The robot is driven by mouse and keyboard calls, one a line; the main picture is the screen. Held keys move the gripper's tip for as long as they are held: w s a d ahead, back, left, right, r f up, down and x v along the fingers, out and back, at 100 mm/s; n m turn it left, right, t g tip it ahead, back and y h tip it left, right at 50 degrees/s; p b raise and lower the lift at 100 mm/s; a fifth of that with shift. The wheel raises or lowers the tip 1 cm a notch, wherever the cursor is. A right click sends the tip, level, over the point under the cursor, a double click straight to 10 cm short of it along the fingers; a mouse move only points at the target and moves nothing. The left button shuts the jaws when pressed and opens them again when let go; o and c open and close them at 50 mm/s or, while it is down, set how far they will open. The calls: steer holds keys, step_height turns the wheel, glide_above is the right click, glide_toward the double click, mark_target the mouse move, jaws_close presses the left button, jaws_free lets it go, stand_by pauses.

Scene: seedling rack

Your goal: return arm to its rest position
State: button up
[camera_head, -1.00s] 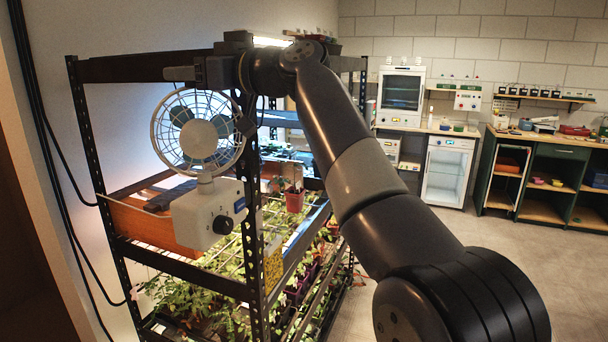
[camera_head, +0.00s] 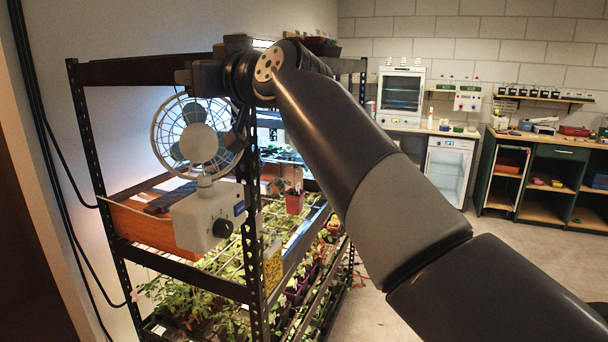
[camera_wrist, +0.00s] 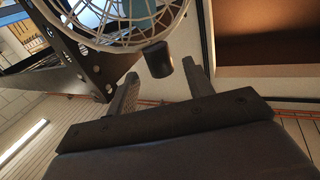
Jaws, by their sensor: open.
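The fan has a round wire cage and a white box with a dark knob below. In the wrist view the cage (camera_wrist: 125,25) shows close beyond the fingers, with a dark cylinder (camera_wrist: 158,59) under it. I cannot tell the exact gap.
The metal seedling rack (camera_head: 92,150) stands close around my arm's end. Its shelves hold green plants and a red pot (camera_head: 294,202). Cables hang on the left wall. A white cabinet, a small fridge (camera_head: 447,172) and benches are at the back right. The floor between is clear.

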steer(key=b+v, duration=0.1)
steer(key=v, duration=0.5)
steer(key=shift+d+b, duration=0.15)
steer(key=shift+b, duration=0.2)
steer(key=shift+s, duration=0.15)
